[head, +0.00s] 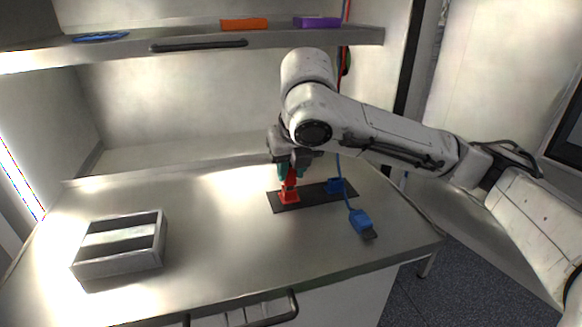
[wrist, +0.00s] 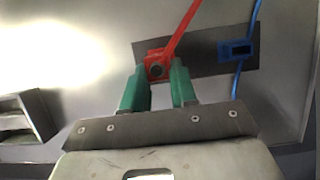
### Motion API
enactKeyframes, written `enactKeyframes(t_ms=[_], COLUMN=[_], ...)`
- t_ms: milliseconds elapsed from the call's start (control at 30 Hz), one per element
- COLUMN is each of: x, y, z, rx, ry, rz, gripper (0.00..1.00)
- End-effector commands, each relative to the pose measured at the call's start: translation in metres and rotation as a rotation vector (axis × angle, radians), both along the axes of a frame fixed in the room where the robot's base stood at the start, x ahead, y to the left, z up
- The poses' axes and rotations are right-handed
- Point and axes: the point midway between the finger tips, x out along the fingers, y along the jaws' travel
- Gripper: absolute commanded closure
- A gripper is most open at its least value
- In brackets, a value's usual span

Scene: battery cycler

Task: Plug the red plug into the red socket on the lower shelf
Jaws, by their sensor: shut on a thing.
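My gripper (head: 290,170) points down over the lower shelf, its green fingers shut on the red plug (head: 291,180). The red socket (head: 289,197) stands on the left part of a black strip (head: 310,199), directly below the plug. Plug and socket look close together or touching; I cannot tell whether the plug is seated. In the wrist view, the green fingertips (wrist: 160,88) flank red parts (wrist: 157,68) that overlap, so plug and socket are hard to separate. A red cable (wrist: 182,28) runs up and right from there.
A blue socket (head: 335,186) sits on the strip's right part. A blue plug (head: 360,220) with its cable lies to the right, near the shelf edge. A grey box (head: 120,262) stands at the front left. The upper shelf (head: 200,45) overhangs the back. The middle left is clear.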

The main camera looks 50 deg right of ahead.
Motion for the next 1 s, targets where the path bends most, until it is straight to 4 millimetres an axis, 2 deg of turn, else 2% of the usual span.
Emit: enactKeyframes(t_ms=[933, 967, 1000], x=[0.0000, 0.0000, 0.0000], y=[-0.0001, -0.0001, -0.0001], z=[-0.0103, -0.0101, -0.0101], rx=[-0.001, -0.001, -0.001], ry=[-0.001, -0.001, -0.001], rz=[0.000, 0.000, 0.000], gripper=[1.00, 0.70, 0.66])
